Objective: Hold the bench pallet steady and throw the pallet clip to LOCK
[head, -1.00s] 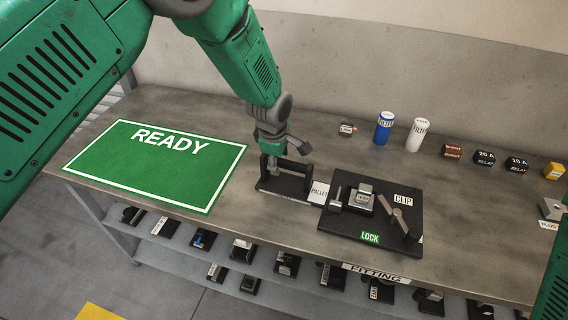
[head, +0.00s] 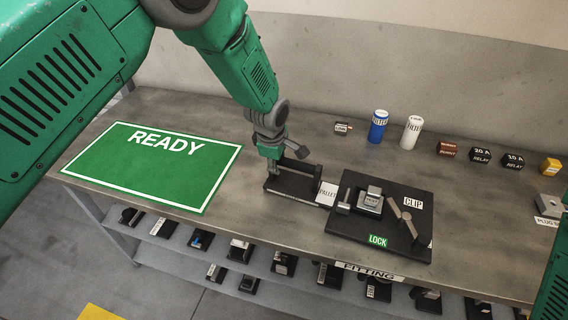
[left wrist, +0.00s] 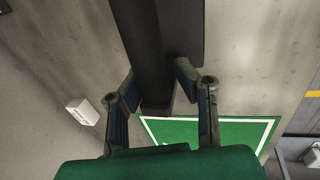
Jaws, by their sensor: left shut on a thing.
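The bench pallet (head: 345,232) is a dark plate flat on the bench, with a dark frame-like handle (head: 300,190) at its left end. My left gripper (head: 272,166) is shut on this handle. In the left wrist view, the left gripper (left wrist: 158,80) has its fingers on either side of a dark bar. The pallet clip (head: 405,217) is a grey lever on the plate's right part, between the CLIP label (head: 413,203) and the plate's front right corner. The green LOCK label (head: 378,240) is at the front edge, left of the lever's near end. My right gripper is out of view.
A grey block (head: 371,199) sits on the plate. The green READY mat (head: 110,178) lies empty at left. Behind the pallet stand a blue can (head: 378,126), a white can (head: 412,132) and several small blocks. A shelf below the bench holds several dark parts.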

